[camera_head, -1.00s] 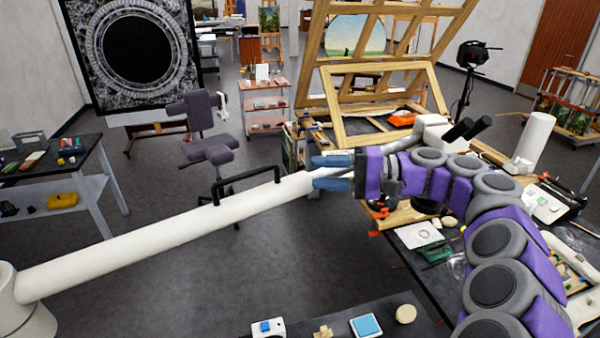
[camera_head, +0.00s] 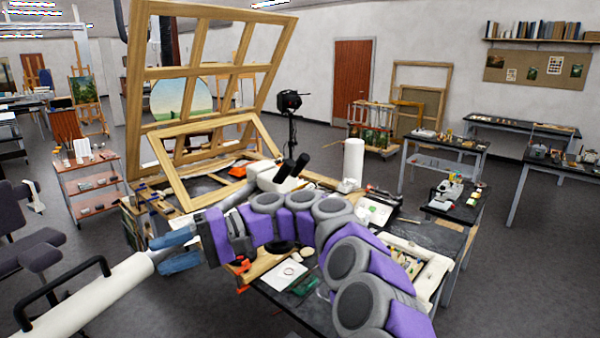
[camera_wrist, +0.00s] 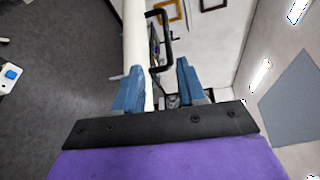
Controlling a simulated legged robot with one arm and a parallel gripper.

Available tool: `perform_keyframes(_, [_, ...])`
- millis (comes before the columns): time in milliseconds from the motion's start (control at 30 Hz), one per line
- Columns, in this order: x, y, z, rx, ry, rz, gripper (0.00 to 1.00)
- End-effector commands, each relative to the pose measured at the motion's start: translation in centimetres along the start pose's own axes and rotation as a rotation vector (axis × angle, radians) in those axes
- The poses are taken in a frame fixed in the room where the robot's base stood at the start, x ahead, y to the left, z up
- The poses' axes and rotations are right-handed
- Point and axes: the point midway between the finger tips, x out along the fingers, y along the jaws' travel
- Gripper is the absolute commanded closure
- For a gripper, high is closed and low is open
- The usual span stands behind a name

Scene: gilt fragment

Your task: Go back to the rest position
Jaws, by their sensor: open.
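My gripper (camera_head: 168,251) has two blue fingers, parted, at the end of my purple and grey arm. It is in the air left of the cluttered workbench and points left. In the wrist view the fingers (camera_wrist: 158,80) stand apart with no object clamped between them. A white tube (camera_head: 95,303) with a black handle (camera_head: 62,290) ends close by the fingertips in the head view. In the wrist view the tube (camera_wrist: 135,45) appears behind the gap, nearer the left finger. I cannot tell whether it touches a finger.
The workbench (camera_head: 440,236) lies under my arm, bearing a wooden frame (camera_head: 176,178), a white cylinder (camera_head: 353,160) and small tools. A grey chair (camera_head: 32,243) and a shelf trolley (camera_head: 90,188) stand left. More tables stand right. Grey floor (camera_head: 520,275) is open at lower right.

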Motion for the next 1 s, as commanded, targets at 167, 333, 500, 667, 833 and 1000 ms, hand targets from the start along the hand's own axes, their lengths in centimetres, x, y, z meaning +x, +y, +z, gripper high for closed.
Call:
perform_keyframes(167, [-0.2, 1.8, 5.3, 0.003, -0.012, 0.125, 0.60])
perform_keyframes(333, [-0.6, 5.5, 10.6, 0.012, 0.005, 0.303, 0.60])
perform_keyframes(500, [-1.8, 11.2, 15.7, 0.037, 0.047, 0.514, 0.60])
perform_keyframes(667, [-4.1, 17.9, 20.6, 0.086, 0.107, 0.731, 0.60])
perform_keyframes(833, [-7.9, 25.4, 26.2, 0.172, 0.187, 0.961, 0.60])
perform_keyframes(1000, [-12.1, 32.5, 32.6, 0.296, 0.267, 1.170, 0.60])
